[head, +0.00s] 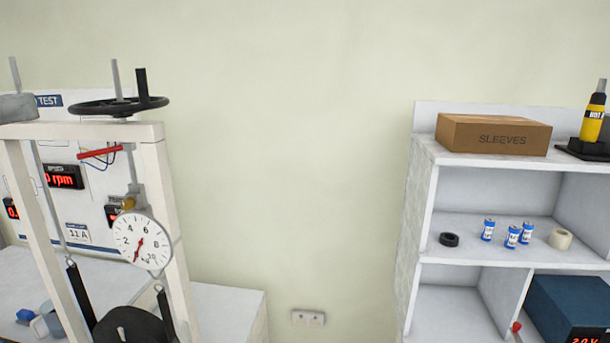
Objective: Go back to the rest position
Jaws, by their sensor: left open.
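I can make out no gripper fingers in the head view. The test rig (155,170) stands at the left, a pale frame with a black handwheel (108,105) on top. A round white dial gauge (142,240) with a red needle hangs inside the frame. A dark rounded part (130,326) shows below it, cut by the bottom edge. Small blue and whitish shapes (40,322) lie at the lower left, partly hidden by the frame's post; I cannot tell what they are.
A white shelf unit (428,205) stands at the right. It holds a SLEEVES box (494,135), a yellow-and-black tool (592,115), a black ring (449,239), several blue-and-white cans (511,237), a beige roll (560,238) and a dark blue device (570,308). Bare wall (290,150) shows between rig and shelf.

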